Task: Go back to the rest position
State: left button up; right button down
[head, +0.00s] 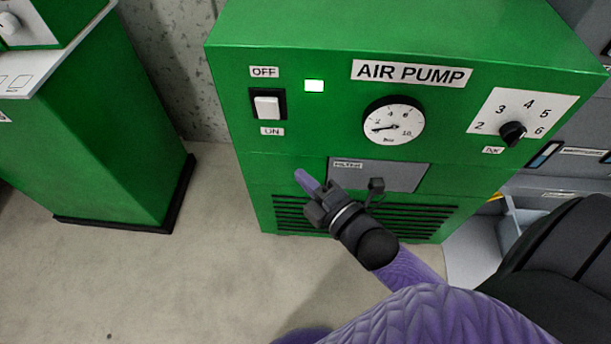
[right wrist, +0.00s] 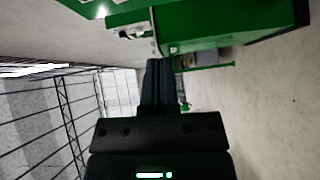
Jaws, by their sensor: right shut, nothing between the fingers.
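My right gripper (head: 308,182) is in front of the lower left part of the green air pump (head: 300,130) in the head view. Its fingers are shut with nothing between them, and they also show closed together in the right wrist view (right wrist: 158,75). I cannot tell whether the fingertips touch the pump. My left gripper is not in view. No blue cable shows in either view.
The pump front has a white rocker switch (head: 266,106), a lit indicator (head: 314,86), a gauge (head: 393,125) and a black knob (head: 512,133). Another green cabinet (head: 100,140) stands at the left. The floor (head: 180,280) between is clear. A grey bin (head: 515,225) is at the right.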

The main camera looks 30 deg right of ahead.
jog(key=s+d+f+m+g+h+p, duration=0.1)
jog(key=s+f+m+g+h+p, duration=0.1)
jog(key=s+f+m+g, duration=0.6)
jog(key=s+d+f+m+g+h+p, duration=0.1)
jog(key=s+d+f+p, duration=0.15)
jog(key=s+f, duration=0.6)
pick_arm(q)
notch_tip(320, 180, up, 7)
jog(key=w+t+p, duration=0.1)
jog(key=p, duration=0.1)
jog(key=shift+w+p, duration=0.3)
pick_arm(e)
jog(key=s+f+m+g, duration=0.4)
jog(key=s, duration=0.6)
jog(key=s+d+f+m+g+h, duration=0.1)
jog(key=s+f+m+g, duration=0.3)
jog(key=s, duration=0.7)
jog(key=shift+g, duration=0.4)
